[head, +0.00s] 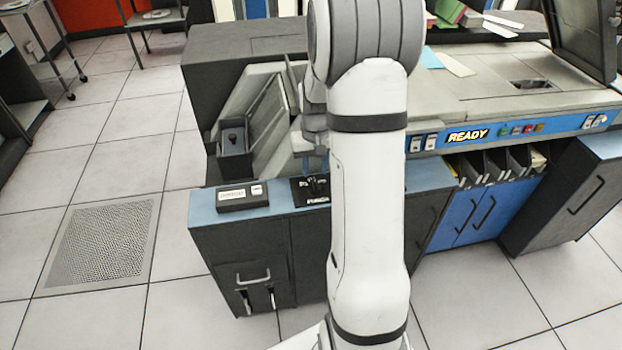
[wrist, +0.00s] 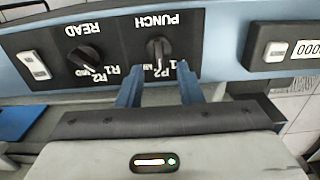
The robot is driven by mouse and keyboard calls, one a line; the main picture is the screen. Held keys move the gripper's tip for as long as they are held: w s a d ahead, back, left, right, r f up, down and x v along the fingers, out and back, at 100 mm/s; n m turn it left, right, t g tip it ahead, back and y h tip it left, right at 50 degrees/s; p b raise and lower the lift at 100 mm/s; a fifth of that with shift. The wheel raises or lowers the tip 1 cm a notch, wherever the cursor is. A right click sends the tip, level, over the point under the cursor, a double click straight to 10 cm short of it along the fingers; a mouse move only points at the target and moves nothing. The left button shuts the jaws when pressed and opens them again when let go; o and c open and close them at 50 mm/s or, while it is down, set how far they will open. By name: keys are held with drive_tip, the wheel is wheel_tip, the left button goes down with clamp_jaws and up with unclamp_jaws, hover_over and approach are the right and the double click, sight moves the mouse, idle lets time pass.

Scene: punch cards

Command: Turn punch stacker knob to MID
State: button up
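The punch stacker knob (wrist: 158,50) is black, on a black panel with upside-down lettering that reads PUNCH in the wrist view. A light mark on it points down in that view, toward small labels that are partly hard to read. My gripper (wrist: 159,75) is open, its two blue-grey fingers apart. The fingertips sit at the near edge of the knob, one on either side, and no contact is visible. In the head view, my arm covers part of the knob panel (head: 300,194), and the fingers are hard to make out.
The similar READ knob (wrist: 85,60) sits left of the punch knob in the wrist view, with a white rocker switch (wrist: 33,65) beyond it. A counter box (wrist: 285,48) stands to the right. In the head view, the counter box (head: 242,196) is left of the panel.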

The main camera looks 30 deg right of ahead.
sight(315, 182)
drive_tip(key=shift+f, duration=2.15)
drive_tip(key=shift+c, duration=0.4)
